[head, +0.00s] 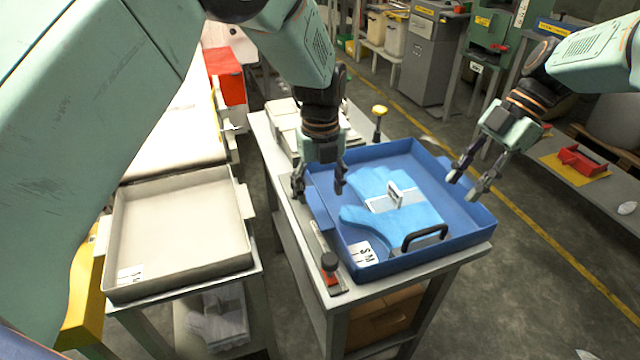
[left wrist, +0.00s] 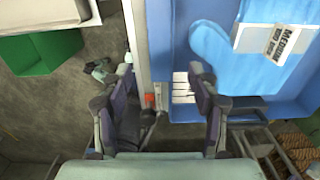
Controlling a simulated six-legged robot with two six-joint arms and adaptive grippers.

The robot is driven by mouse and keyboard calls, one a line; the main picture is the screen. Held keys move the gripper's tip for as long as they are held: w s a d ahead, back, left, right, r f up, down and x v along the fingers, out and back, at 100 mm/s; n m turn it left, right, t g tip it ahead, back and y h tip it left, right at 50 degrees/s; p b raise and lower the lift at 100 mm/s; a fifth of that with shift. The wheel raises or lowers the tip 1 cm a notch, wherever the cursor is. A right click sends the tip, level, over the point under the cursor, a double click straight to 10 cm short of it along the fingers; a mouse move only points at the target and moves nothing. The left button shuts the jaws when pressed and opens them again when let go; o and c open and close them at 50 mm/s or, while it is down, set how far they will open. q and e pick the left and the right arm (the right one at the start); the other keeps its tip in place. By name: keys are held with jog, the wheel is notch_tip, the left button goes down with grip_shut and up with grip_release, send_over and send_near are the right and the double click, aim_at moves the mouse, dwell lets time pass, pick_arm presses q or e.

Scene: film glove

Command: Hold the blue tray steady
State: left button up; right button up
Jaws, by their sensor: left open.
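The blue tray (head: 465,215) sits on a grey bench. Inside it lies a light blue glove (head: 415,218) with a white label. The tray and glove also show in the left wrist view, where the glove (left wrist: 210,48) lies right of the fingers. My left gripper (head: 319,188) is open at the tray's left wall, one finger outside and one inside. In the left wrist view the tray's edge runs between the open fingers (left wrist: 155,95). My right gripper (head: 464,186) is open at the tray's right wall, its fingers apart. Whether any finger touches the tray, I cannot tell.
A black handle (head: 425,236) and a white SM card (head: 362,256) show at the tray's front. An empty beige tray (head: 180,235) stands on a separate stand at left. A yellow-topped knob (head: 379,112) rises behind the blue tray. A red tray (head: 582,160) lies on the right bench.

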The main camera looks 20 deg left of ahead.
aim_at(320, 212)
pick_arm(q)
jog(key=f, duration=0.6)
jog(key=shift+w+f, duration=0.2)
jog(key=shift+s+f, duration=0.15)
jog(key=shift+f, duration=0.45)
jog(key=c, duration=0.5)
grip_shut()
